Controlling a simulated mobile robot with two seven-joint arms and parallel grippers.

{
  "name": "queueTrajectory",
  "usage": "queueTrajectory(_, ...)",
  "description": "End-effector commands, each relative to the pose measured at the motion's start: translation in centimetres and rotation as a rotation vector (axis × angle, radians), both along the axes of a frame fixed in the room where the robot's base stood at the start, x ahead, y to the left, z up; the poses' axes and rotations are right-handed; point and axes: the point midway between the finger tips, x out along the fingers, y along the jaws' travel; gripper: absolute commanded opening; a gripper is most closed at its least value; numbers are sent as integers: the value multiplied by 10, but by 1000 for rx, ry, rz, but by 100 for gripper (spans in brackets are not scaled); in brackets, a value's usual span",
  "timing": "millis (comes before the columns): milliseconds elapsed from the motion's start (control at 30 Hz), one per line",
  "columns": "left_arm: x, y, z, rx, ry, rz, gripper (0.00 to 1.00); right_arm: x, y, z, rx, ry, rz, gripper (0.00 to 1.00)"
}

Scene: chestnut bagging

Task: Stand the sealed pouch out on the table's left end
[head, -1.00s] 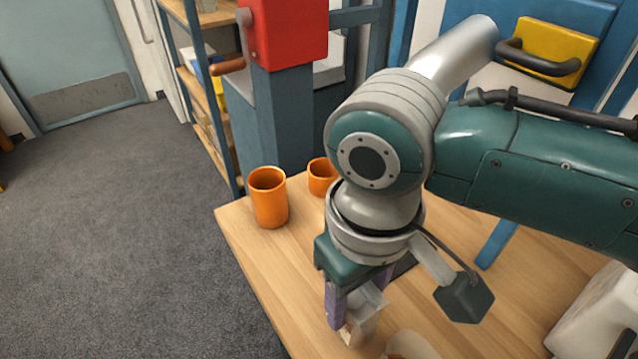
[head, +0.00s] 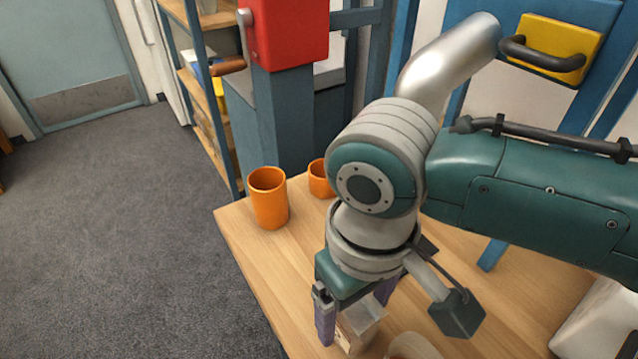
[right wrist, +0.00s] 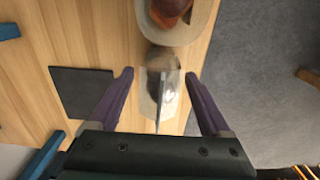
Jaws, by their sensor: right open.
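The clear pouch (head: 362,322), with a pale label and dark contents, stands on the wooden table (head: 255,255) near its left end. It also shows in the right wrist view (right wrist: 160,98), seen from above with its top edge as a thin line. My right gripper (head: 354,308) is open, with its purple fingers on either side of the pouch. In the right wrist view there is a gap between each fingertip and the pouch. The gripper partly hides the pouch in the head view. My left gripper is not in view.
Two orange cups (head: 268,200) stand at the table's far left corner. A pale round bowl (right wrist: 205,22) with something reddish-brown in it is close beside the pouch. A dark square mat (right wrist: 82,92) lies on the table. The table's left edge is close to the pouch.

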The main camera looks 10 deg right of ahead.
Motion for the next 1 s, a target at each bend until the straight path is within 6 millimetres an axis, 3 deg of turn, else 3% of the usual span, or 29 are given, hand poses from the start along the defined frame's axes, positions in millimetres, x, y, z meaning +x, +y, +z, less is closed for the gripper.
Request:
queueTrajectory(167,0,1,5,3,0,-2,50,1,0,11,2,-2,0,82)
queueTrajectory(500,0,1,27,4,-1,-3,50,1,1,84,3,-3,1,82)
queueTrajectory(700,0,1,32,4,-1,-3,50,1,1,115,2,-2,0,82)
queueTrajectory(1000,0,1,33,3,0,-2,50,-5,4,121,21,-1,7,82)
